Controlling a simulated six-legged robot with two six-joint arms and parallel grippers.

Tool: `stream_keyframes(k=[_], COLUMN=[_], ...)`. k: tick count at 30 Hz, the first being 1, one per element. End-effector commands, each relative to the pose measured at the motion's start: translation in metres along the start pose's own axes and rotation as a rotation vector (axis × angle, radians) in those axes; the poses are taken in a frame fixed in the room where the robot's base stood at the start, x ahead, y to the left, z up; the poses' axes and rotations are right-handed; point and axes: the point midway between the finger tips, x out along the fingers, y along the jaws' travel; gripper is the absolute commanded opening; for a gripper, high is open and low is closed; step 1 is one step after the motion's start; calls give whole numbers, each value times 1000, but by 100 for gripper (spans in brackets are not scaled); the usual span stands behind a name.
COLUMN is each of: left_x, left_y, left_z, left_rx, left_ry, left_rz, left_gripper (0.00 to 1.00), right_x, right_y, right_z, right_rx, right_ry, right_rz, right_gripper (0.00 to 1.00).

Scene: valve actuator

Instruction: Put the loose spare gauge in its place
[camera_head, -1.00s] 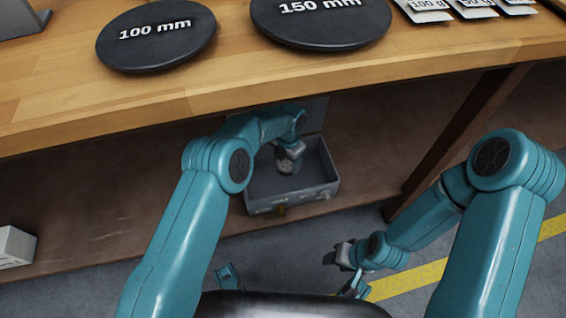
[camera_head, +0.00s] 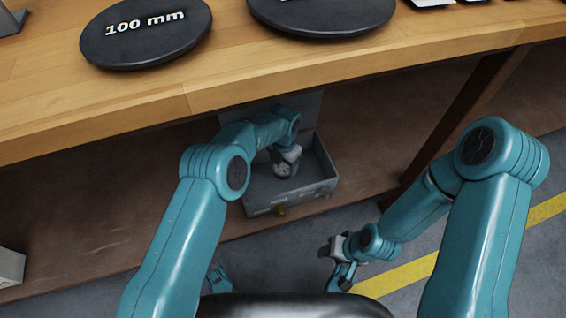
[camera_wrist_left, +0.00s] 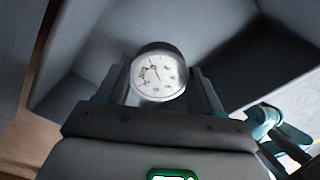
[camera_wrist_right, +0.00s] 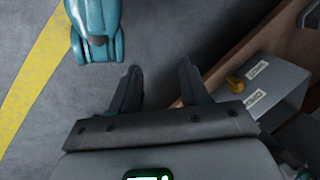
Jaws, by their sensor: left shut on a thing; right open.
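The spare gauge (camera_wrist_left: 158,76) is a round gauge with a white dial and black markings. In the left wrist view it sits between the two fingers of my left gripper (camera_wrist_left: 160,85), which is shut on it. In the head view the gauge (camera_head: 283,170) is small, at my left gripper (camera_head: 287,158) inside the grey box (camera_head: 332,186). Whether it touches the box floor I cannot tell.
The box stands on a brown low shelf (camera_head: 130,215) under the wooden worktop (camera_head: 230,92); its front has labels and a brass-coloured knob (camera_wrist_right: 236,84). Black discs, one marked 100 mm (camera_head: 145,32), lie on the worktop. A table leg (camera_head: 455,130) stands to the right.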

Motion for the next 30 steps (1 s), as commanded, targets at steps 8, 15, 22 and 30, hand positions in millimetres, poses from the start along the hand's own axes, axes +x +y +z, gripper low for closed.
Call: stream_keyframes(k=[8, 15, 22, 30], left_x=[3, 3, -7, -22], left_y=[2, 3, 2, 12], left_z=[-1, -1, -1, -4], left_rx=[-1, -1, -1, 0], left_ry=[-1, 0, -1, 0], left_rz=[1, 1, 1, 1], left_gripper=[79, 92, 92, 92], right_x=[3, 3, -7, -16], right_y=[1, 1, -2, -6], right_z=[-3, -2, 2, 9], right_rx=[-2, -2, 1, 3], right_ry=[10, 9, -8, -30], right_rz=[0, 0, 0, 1], right_gripper=[45, 45, 45, 45])
